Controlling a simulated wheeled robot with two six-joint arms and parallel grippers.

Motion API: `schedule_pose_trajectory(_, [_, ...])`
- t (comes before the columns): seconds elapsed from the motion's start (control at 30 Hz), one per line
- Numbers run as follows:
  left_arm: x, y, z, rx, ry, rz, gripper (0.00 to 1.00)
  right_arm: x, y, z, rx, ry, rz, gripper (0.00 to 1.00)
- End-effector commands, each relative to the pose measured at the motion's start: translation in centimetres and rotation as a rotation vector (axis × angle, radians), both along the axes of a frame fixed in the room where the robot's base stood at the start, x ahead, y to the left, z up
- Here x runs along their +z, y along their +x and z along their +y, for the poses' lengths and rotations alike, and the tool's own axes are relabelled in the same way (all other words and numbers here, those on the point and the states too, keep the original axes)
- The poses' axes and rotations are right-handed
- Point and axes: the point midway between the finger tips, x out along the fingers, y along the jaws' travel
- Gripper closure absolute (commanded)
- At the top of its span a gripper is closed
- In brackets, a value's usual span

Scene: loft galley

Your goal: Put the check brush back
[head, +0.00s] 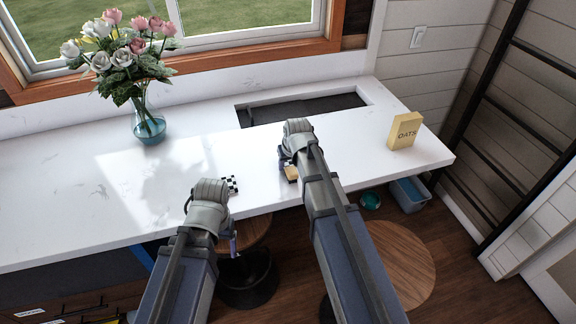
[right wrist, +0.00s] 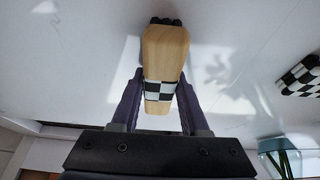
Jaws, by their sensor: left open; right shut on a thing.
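The check brush (right wrist: 166,55) has a pale wooden handle, a black-and-white checked band and dark bristles at its far end. It sits between the purple fingers of my right gripper (right wrist: 158,100), which is shut on it. In the head view a tan bit of the brush (head: 291,173) shows beside my right wrist, over the white counter. A black-and-white checked piece (head: 232,184) lies on the counter near its front edge; it also shows in the right wrist view (right wrist: 301,76). My left gripper (head: 231,242) is open, mostly hidden by its own arm, near the counter's front edge.
A blue glass vase (head: 149,126) of flowers stands at the back left. A yellow box (head: 404,130) stands at the right end of the counter (head: 60,200). A dark sink recess (head: 330,104) lies behind my right gripper. Stools (head: 400,265) stand below in front.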

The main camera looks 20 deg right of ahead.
Motion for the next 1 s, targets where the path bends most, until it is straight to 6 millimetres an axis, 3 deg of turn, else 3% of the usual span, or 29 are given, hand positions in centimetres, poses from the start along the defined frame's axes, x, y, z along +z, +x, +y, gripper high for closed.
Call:
schedule_pose_trajectory(0.1, [-0.5,0.0,0.0,0.0,0.0,0.0,0.21,-0.5,0.0,0.0,0.0,0.0,0.0,1.0])
schedule_pose_trajectory(0.13, [-0.3,0.0,0.0,0.0,0.0,0.0,0.21,-0.3,0.0,0.0,0.0,0.0,0.0,0.52])
schedule_pose_trajectory(0.37, [-0.3,0.0,0.0,0.001,0.0,0.0,0.21,-0.3,0.0,0.0,0.0,0.0,0.0,0.26])
schedule_pose_trajectory(0.77, [0.1,0.0,0.0,0.0,0.0,0.0,0.21,0.1,0.0,0.0,0.0,0.0,0.0,0.25])
schedule_pose_trajectory(1.0, [2.2,0.0,0.0,0.004,-0.001,0.0,0.21,2.2,-0.8,0.0,0.0,0.0,0.0,0.25])
